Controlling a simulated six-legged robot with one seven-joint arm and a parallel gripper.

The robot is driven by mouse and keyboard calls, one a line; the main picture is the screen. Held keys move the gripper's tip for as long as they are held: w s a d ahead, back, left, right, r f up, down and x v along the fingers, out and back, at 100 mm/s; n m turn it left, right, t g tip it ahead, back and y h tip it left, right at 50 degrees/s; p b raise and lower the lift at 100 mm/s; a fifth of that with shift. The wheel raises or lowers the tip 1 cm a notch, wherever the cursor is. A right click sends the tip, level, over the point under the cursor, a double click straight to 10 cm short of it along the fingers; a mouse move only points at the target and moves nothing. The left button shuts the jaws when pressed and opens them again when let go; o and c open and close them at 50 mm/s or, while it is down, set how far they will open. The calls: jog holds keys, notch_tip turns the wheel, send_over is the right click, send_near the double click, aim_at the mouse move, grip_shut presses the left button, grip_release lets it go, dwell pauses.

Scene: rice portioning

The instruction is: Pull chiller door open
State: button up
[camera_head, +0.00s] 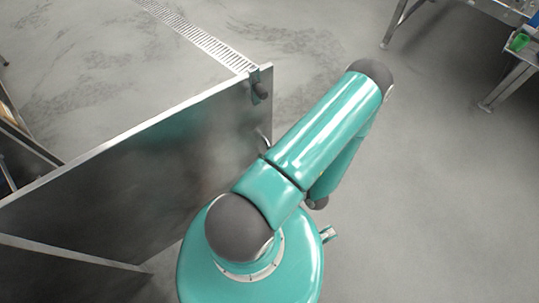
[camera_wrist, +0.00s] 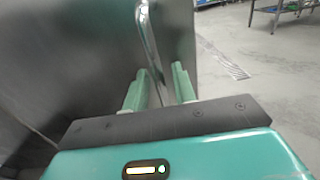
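The chiller door (camera_head: 150,160) is a dark metal panel with a bright top edge. It stands swung out across the left of the head view, and its face also fills the left of the wrist view (camera_wrist: 75,60). Its handle is a vertical metal bar (camera_wrist: 148,40) near the door's free edge; a small piece of the handle (camera_head: 264,139) shows beside my arm. My gripper (camera_wrist: 160,76) has its two pale green fingers apart, one on each side of the bar. Contact with the bar cannot be made out. In the head view my arm hides the gripper.
A dark fitting (camera_head: 260,86) sits at the door's upper corner. A floor drain grate (camera_head: 200,38) runs behind the door. A metal table (camera_head: 510,12) with a green item (camera_head: 519,42) stands at the upper right. The grey floor on the right is clear.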

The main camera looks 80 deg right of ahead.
jog(key=v, duration=1.4)
